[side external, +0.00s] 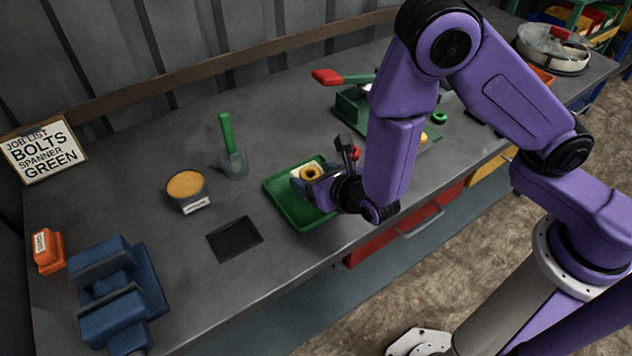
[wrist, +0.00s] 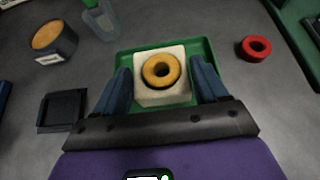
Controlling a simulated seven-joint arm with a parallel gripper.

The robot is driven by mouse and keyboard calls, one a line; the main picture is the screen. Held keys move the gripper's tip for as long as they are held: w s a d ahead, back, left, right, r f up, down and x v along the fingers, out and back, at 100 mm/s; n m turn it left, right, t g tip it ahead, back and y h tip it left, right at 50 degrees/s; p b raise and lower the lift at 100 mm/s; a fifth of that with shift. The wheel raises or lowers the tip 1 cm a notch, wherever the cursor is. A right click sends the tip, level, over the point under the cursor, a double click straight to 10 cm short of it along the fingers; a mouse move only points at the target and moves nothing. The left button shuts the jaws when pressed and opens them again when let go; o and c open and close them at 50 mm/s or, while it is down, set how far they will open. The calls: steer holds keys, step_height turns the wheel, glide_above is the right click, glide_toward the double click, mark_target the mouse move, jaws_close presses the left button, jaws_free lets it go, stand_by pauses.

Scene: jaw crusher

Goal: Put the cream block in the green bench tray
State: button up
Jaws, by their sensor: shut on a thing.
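The cream block (wrist: 147,94) is between the fingers of my gripper (wrist: 162,90), with a yellow-orange ring (wrist: 147,75) lying flat on its top. My gripper is shut on the block. In the side external view the cream block (side external: 297,172) is partly hidden by my gripper (side external: 318,180). The green bench tray (side external: 285,203) lies on the bench beneath the block, and its rim also shows around the block in the wrist view (wrist: 207,48). I cannot tell whether the block touches the tray floor.
Left of the tray are a black square mat (side external: 234,239), a tin with an orange-yellow top (side external: 186,187) and a clear cup with a green handle (side external: 233,160). A blue vise (side external: 115,290) stands at the left. A red ring (wrist: 256,48) lies right of the tray.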

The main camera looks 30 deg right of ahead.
steer(key=shift+f, duration=0.95)
steer(key=shift+f, duration=0.1)
steer(key=o, duration=1.3)
steer(key=shift+c, duration=0.2)
